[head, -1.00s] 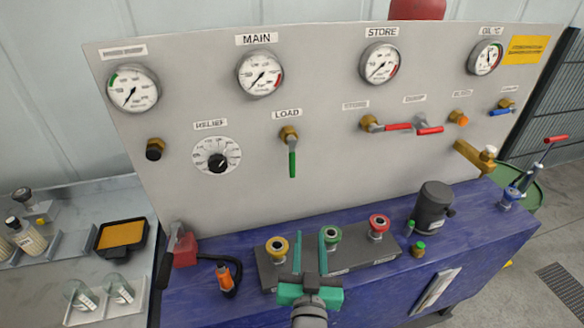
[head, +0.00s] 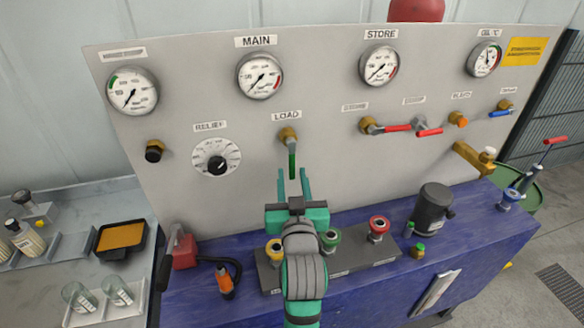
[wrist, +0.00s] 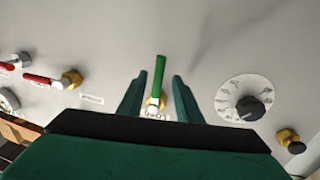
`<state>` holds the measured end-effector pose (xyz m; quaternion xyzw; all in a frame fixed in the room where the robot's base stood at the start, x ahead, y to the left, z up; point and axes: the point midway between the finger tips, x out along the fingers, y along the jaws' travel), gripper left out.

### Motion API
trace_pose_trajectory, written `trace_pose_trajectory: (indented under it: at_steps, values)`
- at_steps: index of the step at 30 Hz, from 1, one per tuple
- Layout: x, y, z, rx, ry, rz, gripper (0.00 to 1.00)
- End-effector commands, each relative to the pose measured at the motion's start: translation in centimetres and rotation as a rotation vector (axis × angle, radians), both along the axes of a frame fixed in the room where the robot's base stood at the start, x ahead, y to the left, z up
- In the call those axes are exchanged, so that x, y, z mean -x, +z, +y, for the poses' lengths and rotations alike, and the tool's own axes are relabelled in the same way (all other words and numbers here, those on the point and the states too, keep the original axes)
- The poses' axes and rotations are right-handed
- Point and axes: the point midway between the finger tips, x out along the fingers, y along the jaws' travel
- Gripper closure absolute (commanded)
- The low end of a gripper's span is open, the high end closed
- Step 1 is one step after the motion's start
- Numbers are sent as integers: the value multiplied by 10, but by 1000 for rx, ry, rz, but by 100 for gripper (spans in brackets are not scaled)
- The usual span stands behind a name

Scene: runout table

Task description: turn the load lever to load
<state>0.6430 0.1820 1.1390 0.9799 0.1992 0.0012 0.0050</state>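The load lever (head: 292,158) has a green handle and a brass valve body. It hangs straight down from its valve under the LOAD label (head: 287,115) on the grey panel. My gripper (head: 293,180) is in front of the panel, just below and around the lower end of the handle. In the wrist view the green handle (wrist: 159,72) stands between my two open fingers (wrist: 155,90), with a gap on each side.
The RELIEF dial (head: 216,157) is left of the lever. Red-handled levers (head: 397,128) are to the right. Yellow, green and red knobs (head: 379,226) stand on the block below. A black cylinder (head: 433,207) stands on the blue bench. The panel around the lever is clear.

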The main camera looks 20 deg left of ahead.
Motion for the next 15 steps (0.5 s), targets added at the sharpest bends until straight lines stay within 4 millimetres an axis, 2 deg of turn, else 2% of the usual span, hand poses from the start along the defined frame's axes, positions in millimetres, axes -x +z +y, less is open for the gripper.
trace_pose_trajectory:
  at_steps: [6,15]
  values:
    - [-29,0,10,0,-2,1,68]
    - [-42,0,15,0,-4,0,68]
